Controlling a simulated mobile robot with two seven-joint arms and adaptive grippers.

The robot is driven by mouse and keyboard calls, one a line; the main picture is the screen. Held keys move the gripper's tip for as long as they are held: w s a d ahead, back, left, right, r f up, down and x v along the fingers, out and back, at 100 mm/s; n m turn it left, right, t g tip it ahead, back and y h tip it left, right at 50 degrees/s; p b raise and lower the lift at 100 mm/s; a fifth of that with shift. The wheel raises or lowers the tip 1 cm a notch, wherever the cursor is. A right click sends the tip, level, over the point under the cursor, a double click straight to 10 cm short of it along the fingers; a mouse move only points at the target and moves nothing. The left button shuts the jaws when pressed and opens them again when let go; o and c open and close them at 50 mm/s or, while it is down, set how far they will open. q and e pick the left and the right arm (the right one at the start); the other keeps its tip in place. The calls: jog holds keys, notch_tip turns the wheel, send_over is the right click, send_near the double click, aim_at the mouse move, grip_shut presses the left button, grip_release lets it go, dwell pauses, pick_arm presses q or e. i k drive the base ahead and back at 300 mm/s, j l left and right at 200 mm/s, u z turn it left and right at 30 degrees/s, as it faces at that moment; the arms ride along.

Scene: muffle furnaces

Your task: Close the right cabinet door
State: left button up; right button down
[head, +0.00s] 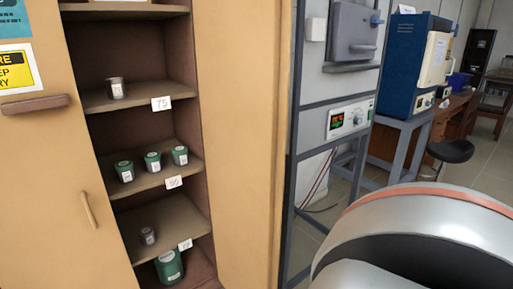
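The cabinet's right door (238,140) stands open at the right of the shelves, a tall plain tan panel with its free edge toward me. No handle shows on the face I see. The left door (45,185) covers the left part of the cabinet and has a small pale handle (88,210). Between the doors the dark shelves are exposed. Neither gripper is in view. A rounded grey and white part of my own arm with an orange band fills the lower right corner.
Shelves hold several small jars (152,162), a green canister (169,267) and number cards. Right of the door stands a metal rack (291,185) with a grey furnace (352,32) and a controller (350,119). A blue furnace (403,70) and a stool (451,150) are beyond.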

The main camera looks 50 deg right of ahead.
aim_at(243, 47)
jog(key=k+l, duration=0.1)
jog(key=l, duration=0.2)
jog(key=k+l, duration=0.1)
jog(key=l, duration=1.05)
jog(key=k+l, duration=0.1)
jog(key=l, duration=0.4)
jog(key=i+l, duration=0.1)
jog(key=l, duration=0.4)
jog(key=i+l, duration=0.1)
jog(key=l, duration=0.4)
jog(key=k+l, duration=0.35)
jog(key=k, duration=0.15)
